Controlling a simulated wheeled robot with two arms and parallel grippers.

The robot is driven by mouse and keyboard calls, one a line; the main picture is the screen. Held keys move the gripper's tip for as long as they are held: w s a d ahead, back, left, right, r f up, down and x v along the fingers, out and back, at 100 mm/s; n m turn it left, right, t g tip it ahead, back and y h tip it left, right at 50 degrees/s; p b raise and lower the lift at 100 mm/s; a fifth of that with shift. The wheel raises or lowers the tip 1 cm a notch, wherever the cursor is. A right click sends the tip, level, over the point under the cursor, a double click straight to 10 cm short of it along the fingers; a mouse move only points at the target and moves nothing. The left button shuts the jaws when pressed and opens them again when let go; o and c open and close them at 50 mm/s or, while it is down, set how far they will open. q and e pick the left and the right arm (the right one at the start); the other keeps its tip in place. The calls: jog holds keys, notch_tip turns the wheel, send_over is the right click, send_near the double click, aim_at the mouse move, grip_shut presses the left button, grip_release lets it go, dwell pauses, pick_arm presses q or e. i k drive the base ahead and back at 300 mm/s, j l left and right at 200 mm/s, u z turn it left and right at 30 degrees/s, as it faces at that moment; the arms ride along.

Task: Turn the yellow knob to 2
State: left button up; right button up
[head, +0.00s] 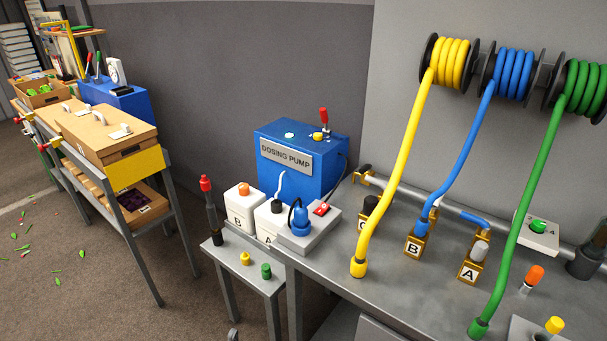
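A small yellow knob-like part (318,136) sits on top of the blue dosing pump (268,177), beside a red-handled lever (323,117). Its setting and any numbers around it are too small to read. Other small yellow-topped parts show: one on the low side table (245,258) and one at the bottom right (555,325). I cannot tell for sure which is the task's knob. Neither of my grippers is in view.
A grey bench (405,295) carries brass blocks marked B (413,247) and A (468,272) under a pipe. Yellow (398,175), blue (465,150) and green (522,200) hoses hang from wall reels. White containers (243,210) stand by the pump. A cart with cartons (105,135) is left.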

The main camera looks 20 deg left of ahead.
aim_at(317, 137)
jog(key=z, duration=0.3)
jog(key=j+z, duration=0.4)
jog(key=j, duration=0.2)
jog(key=j+z, duration=0.4)
jog(key=j, duration=0.25)
